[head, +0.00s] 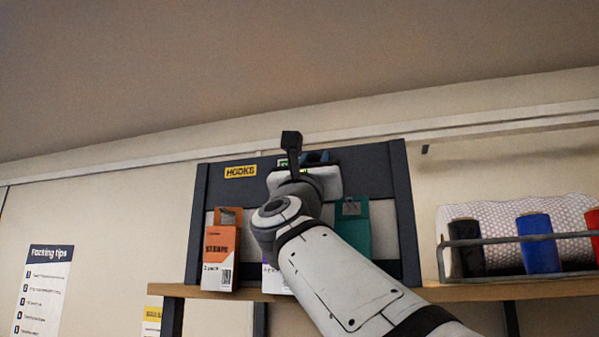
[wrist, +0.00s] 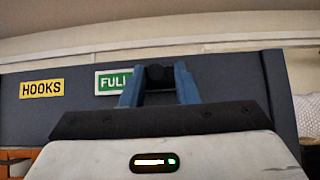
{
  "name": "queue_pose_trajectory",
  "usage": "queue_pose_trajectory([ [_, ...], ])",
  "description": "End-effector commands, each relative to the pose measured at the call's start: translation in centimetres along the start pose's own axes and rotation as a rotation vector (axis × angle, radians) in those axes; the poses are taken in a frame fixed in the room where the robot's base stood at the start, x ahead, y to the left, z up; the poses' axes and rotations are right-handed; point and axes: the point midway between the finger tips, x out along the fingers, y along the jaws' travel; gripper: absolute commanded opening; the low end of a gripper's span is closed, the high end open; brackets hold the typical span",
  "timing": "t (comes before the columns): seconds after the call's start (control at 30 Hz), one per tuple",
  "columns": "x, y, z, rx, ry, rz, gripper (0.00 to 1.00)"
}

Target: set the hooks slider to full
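The hooks panel is a dark board with a yellow HOOKS label (head: 241,172), which also shows in the wrist view (wrist: 42,89). A green FULL label (wrist: 113,82) is just left of my gripper; its right end is hidden behind the left finger. A dark slider knob (wrist: 158,75) shows between the two blue fingers of my gripper (wrist: 159,78) and fills the gap between them. In the head view my gripper (head: 318,158) is at the upper middle of the panel, and my wrist hides the knob and most of the FULL label.
A wooden shelf (head: 520,289) runs below. A rack with black, blue and red rolls (head: 538,243) stands at right. A packing tips poster (head: 43,290) hangs at left.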

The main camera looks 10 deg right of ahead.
Motion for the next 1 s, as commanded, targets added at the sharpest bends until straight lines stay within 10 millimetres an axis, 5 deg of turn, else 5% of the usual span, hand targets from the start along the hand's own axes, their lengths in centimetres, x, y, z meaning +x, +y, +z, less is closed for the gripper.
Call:
queue_pose_trajectory([
  [0.17, -0.1, 0.2, 0.1, 0.004, 0.000, 0.003, 0.40],
  [0.47, -0.7, 0.3, 0.0, 0.005, 0.000, 0.006, 0.40],
  [0.8, -6.2, 0.4, -0.2, 0.008, -0.001, 0.008, 0.40],
  [1.0, -7.9, 0.4, 0.0, 0.006, -0.001, 0.007, 0.40],
])
